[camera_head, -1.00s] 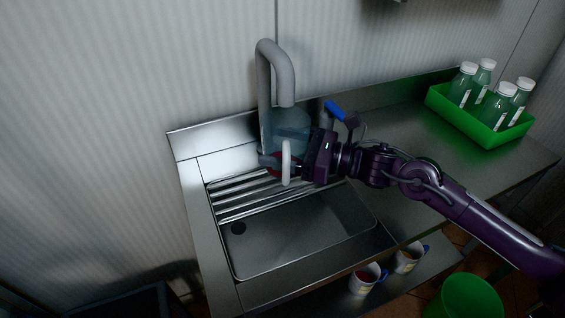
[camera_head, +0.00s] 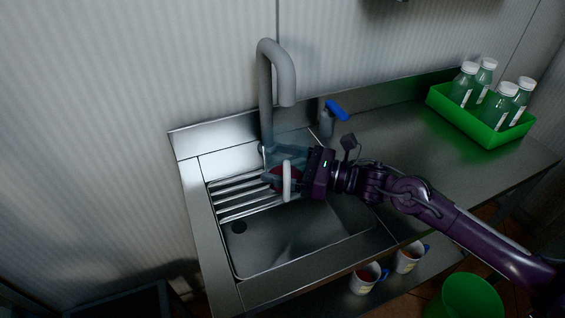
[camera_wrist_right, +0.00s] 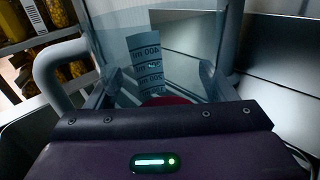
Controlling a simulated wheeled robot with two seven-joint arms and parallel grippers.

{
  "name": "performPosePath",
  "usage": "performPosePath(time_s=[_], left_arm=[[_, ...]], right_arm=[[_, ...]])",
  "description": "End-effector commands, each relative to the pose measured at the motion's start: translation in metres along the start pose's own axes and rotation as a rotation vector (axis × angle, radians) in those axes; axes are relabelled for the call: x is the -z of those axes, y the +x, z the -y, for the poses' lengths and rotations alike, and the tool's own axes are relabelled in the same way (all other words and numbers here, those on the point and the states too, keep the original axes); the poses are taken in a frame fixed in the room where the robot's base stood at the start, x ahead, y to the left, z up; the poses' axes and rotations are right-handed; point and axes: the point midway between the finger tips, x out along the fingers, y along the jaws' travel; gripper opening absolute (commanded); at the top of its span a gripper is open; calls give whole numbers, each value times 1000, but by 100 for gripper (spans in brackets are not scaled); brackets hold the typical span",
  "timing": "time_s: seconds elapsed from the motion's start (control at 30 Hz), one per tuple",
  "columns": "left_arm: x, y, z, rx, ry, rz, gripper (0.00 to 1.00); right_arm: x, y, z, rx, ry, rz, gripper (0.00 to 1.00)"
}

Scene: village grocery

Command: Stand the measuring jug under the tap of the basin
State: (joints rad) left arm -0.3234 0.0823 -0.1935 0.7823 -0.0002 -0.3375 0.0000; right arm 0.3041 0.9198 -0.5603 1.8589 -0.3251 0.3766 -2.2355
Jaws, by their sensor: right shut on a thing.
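The measuring jug (camera_head: 288,154) is clear and bluish, and it looks upright under the grey tap (camera_head: 286,92) spout. It is over the slatted rack (camera_head: 235,203) at the back of the steel basin (camera_head: 285,243); I cannot tell if it touches the slats. My right gripper (camera_head: 288,178) is shut on the jug from the right, hiding part of it. In the right wrist view the jug's wall (camera_wrist_right: 180,55) with its printed scale lies between the fingers (camera_wrist_right: 160,84). Its handle (camera_wrist_right: 48,75) is at the left. Something dark red shows low at the jug. My left gripper is not in view.
A green crate (camera_head: 480,126) of capped bottles stands at the counter's right end. Two mugs (camera_head: 366,279) are on a shelf below, and a green bin (camera_head: 467,298) is on the floor. The middle of the counter is clear.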

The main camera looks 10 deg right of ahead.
Motion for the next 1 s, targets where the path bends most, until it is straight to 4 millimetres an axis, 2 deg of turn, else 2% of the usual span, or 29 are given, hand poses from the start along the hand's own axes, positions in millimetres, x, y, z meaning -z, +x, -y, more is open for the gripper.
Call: performPosePath(time_s=[0.03,0.2,0.57,0.67,0.9,1.0], left_arm=[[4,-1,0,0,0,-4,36],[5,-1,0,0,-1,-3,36],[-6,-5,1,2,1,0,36],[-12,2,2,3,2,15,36],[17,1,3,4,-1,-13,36],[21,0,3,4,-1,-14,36]], right_arm=[[0,0,0,0,0,0,80],[0,0,0,0,0,0,100],[-6,0,0,0,0,0,100],[1,-19,1,3,0,-5,100],[1,-72,0,2,2,-9,100],[0,-89,-1,0,1,-8,100]])
